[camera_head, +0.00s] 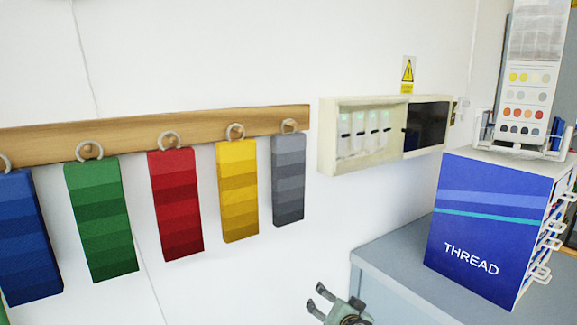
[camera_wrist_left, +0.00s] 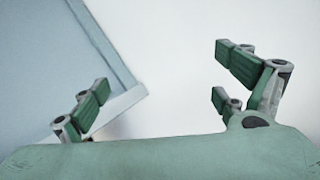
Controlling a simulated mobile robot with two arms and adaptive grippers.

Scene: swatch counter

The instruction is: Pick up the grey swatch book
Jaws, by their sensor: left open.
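The grey swatch book (camera_head: 289,180) hangs by a ring from a wooden rail (camera_head: 200,131) on the white wall, rightmost in the row. It is striped in several shades of grey. My left gripper (camera_head: 318,299) shows at the bottom of the head view, below and a little right of the grey book and well apart from it. In the left wrist view its fingers (camera_wrist_left: 165,85) are spread with nothing between them. The grey book is not in the left wrist view. My right gripper is not in view.
Yellow (camera_head: 238,192), red (camera_head: 176,205), green (camera_head: 101,220) and blue (camera_head: 28,240) swatch books hang to the left. A fuse box (camera_head: 328,137) is on the wall to the right. A blue THREAD cabinet (camera_head: 485,225) stands on a grey counter (camera_head: 395,262) at the right.

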